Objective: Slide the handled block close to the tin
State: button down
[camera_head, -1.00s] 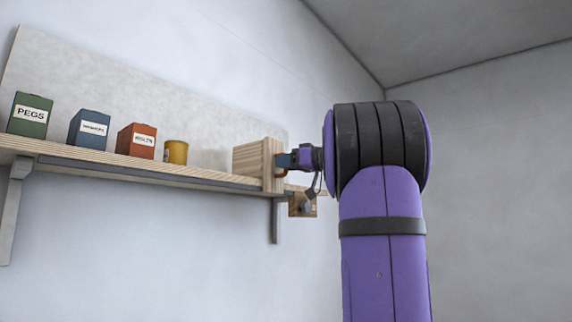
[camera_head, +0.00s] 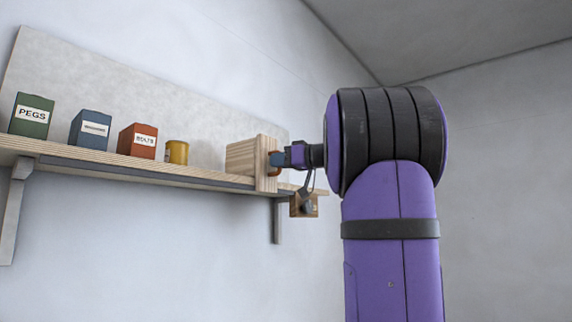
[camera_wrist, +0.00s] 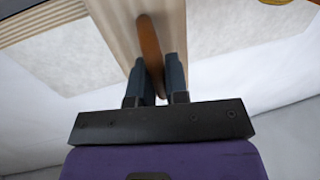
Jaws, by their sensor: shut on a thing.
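The handled block (camera_head: 243,158) is a pale wooden block with an upright front board, standing on the shelf. Its orange-brown handle (camera_wrist: 150,50) faces my arm. My gripper (camera_head: 276,159) is shut on this handle; in the wrist view the two dark fingers (camera_wrist: 157,75) sit on either side of it. The yellow tin (camera_head: 177,152) stands on the shelf to the left of the block, with a gap between them. A piece of the tin also shows at the top right corner of the wrist view (camera_wrist: 290,1).
The shelf (camera_head: 130,167) also bears a green box labelled PEGS (camera_head: 31,116), a blue box (camera_head: 90,129) and a red box (camera_head: 137,141), all left of the tin. A small wooden piece with a dark knob (camera_head: 304,204) hangs below the shelf's right end.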

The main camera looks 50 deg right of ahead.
jog(key=a, duration=1.5)
jog(key=shift+a, duration=0.25)
jog(key=c, duration=1.1)
grip_release()
jog(key=shift+c, duration=0.2)
jog(key=s+d, duration=0.2)
jog(key=s, duration=0.8)
jog(key=shift+s, duration=0.3)
